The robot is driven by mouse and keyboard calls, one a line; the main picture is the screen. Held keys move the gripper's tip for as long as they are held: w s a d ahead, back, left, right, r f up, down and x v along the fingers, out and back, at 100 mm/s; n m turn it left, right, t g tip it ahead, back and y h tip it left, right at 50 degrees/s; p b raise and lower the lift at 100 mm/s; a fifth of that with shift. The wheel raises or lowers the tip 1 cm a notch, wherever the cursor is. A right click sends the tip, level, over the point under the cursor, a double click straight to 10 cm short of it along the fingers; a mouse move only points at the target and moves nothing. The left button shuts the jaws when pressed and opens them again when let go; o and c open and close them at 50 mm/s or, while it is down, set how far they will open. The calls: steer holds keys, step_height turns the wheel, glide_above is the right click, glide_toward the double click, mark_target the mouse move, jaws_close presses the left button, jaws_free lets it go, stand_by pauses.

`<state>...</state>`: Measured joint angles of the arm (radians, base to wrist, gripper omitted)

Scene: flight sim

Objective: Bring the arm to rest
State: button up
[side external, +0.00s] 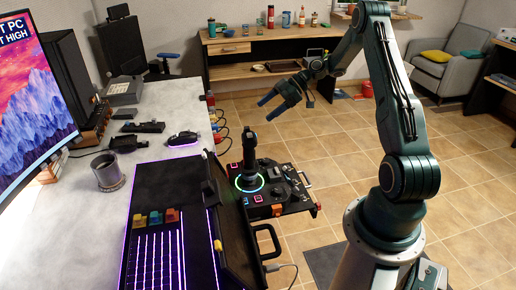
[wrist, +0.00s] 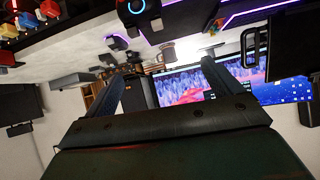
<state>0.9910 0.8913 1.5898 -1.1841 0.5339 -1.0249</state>
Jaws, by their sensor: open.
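My gripper (side external: 268,108) is open, with nothing between its two blue fingers. In the side view it hangs in the air above and a little right of a black joystick (side external: 249,160) with a green lit ring at its base. There is a clear gap between the fingers and the stick. My arm reaches up from its base at the right and bends over to the left. In the wrist view the gripper (wrist: 160,85) shows both fingers apart, pointing towards the desk and the monitor, and the picture is upside down.
A desk (side external: 70,225) at the left holds a monitor (side external: 35,105), a mug (side external: 107,172), a mouse (side external: 184,139) and a black panel with sliders (side external: 155,245). A control box (side external: 290,190) bears the joystick. A wooden bench (side external: 265,45) stands behind. Open tiled floor (side external: 340,150) lies between.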

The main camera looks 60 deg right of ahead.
steer(key=s+a+r+m+g+h, duration=0.2)
steer(key=a+r, duration=0.6)
steer(key=a, duration=0.2)
steer(key=s+a+r+m+g+h, duration=0.1)
steer(key=s+a+r+h, duration=0.2)
steer(key=a+r, duration=0.55)
steer(key=s+a+r+m+h, duration=0.1)
steer(key=s+a+m, duration=0.2)
steer(key=s, duration=0.7)
steer(key=s+a+r+m+t+h, duration=0.1)
steer(key=s+a, duration=0.3)
steer(key=s, duration=0.6)
steer(key=shift+a+r+m+h, duration=0.3)
steer(key=shift+m+h, duration=0.3)
steer(key=shift+m, duration=0.3)
